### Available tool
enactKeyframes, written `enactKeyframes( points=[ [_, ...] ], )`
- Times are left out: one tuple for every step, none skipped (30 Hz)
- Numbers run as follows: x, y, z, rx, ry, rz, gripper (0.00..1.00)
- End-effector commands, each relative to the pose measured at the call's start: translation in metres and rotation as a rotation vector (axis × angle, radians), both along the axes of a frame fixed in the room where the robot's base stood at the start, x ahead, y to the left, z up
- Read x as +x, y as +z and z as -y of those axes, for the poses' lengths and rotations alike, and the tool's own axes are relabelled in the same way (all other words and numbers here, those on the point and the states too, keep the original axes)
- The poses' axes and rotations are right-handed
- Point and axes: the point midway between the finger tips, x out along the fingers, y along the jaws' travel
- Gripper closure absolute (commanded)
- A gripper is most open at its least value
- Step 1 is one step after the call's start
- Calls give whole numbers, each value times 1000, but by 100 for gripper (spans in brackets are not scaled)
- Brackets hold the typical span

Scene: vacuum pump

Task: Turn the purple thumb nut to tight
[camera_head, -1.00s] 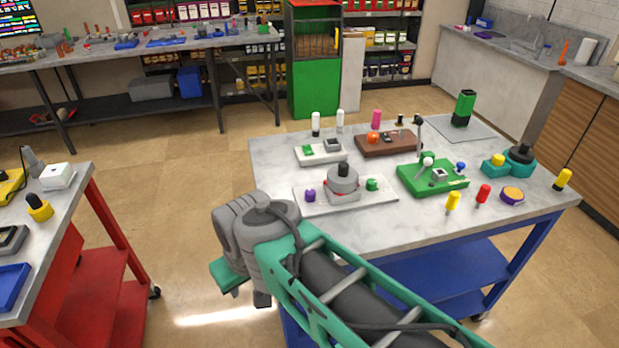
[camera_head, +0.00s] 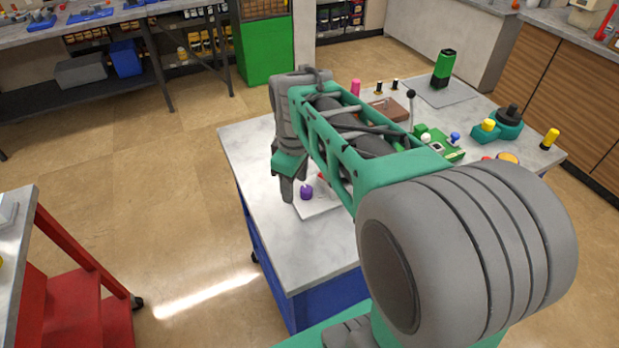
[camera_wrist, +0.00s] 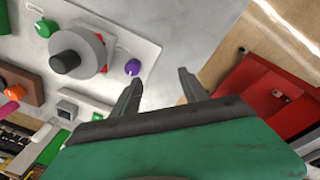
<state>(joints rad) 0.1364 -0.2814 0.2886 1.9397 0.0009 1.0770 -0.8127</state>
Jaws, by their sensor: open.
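The purple thumb nut (camera_head: 307,192) sits near the corner of a light base plate (camera_head: 318,208) on the table. In the wrist view the purple thumb nut (camera_wrist: 133,67) is just left of my gripper's left finger, apart from it. A grey round pump part with a dark knob (camera_wrist: 70,55) stands on the same plate, with a green nut (camera_wrist: 45,28) on its far side. My gripper (camera_head: 292,192) is open and empty, fingers pointing down beside the purple nut. In the wrist view my gripper (camera_wrist: 158,85) shows two spread fingers. My arm hides most of the pump in the head view.
A green block with levers (camera_head: 440,145) and a brown block (camera_head: 388,108) stand farther back on the table (camera_head: 250,150). A teal fixture (camera_head: 497,128) is at the right. The table's left part is bare. A red cart (camera_head: 80,285) stands left, across open floor.

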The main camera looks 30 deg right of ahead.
Motion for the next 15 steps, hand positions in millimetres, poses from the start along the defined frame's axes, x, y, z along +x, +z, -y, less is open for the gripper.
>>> enactKeyframes(
  points=[
    [16,0,16,-7,100,-42,48],
    [24,-1,24,-10,170,-62,48],
    [33,-4,34,-10,251,-84,48],
    [39,-6,39,-10,303,-96,48],
    [43,-7,44,-9,346,-106,48],
    [47,-10,49,-8,389,-116,48],
    [49,-12,51,-7,412,-121,48],
    [50,-14,52,-7,429,-123,48],
    [51,-17,52,-6,439,-124,48],
    [51,-21,52,-6,443,-126,48],
    [51,-25,52,-6,443,-125,48],
    [51,-32,51,-6,443,-126,48],
    [50,-37,51,-7,443,-124,48],
    [50,-44,51,-6,443,-126,48],
    [50,-52,51,-6,443,-126,48]
  ],
)
